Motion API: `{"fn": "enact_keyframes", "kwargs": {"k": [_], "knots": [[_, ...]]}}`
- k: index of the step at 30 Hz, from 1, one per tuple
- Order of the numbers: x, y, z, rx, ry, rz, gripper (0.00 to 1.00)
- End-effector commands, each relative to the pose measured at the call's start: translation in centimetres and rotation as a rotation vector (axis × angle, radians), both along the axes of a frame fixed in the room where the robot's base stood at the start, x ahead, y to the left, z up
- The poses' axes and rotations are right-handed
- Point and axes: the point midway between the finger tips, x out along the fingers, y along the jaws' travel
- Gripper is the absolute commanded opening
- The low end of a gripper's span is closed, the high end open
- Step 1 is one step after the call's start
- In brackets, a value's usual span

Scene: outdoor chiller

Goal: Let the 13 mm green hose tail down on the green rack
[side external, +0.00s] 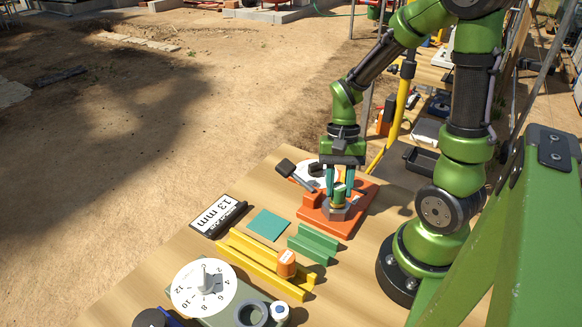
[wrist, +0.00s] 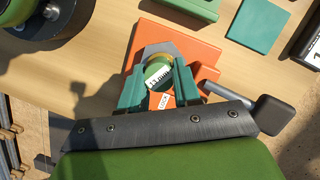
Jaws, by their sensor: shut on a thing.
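The green hose tail (side external: 338,192) stands at the orange fixture (side external: 364,203), above a grey hex seat. In the wrist view the hose tail (wrist: 155,70) shows a white "13 mm" label. My gripper (side external: 340,186) points down, its teal fingers shut on the hose tail from both sides; it also shows in the wrist view (wrist: 160,86). I cannot tell whether the hose tail is still seated in the fixture. The green rack (side external: 313,243) lies left of and nearer than the fixture and looks empty. Part of the rack also shows at the top of the wrist view (wrist: 190,8).
A yellow rack (side external: 250,256) holding an orange-topped piece (side external: 287,262) lies beside the green rack. A teal pad (side external: 268,224), a "13 mm" sign (side external: 214,215) and a white dial (side external: 190,296) are nearby. The fixture has a black-knobbed lever (side external: 285,167).

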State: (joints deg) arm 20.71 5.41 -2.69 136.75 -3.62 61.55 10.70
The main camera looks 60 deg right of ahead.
Motion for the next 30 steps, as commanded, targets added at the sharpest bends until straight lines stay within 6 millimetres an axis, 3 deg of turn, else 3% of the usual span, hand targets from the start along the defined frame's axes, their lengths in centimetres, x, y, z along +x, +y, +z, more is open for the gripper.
{"fn": "enact_keyframes", "kwargs": {"k": [14,30], "knots": [[0.1,0.0,1.1,0.001,-0.004,-0.001,0.0],[0.1,0.0,4.9,0.0,-0.004,-0.001,0.0]]}}
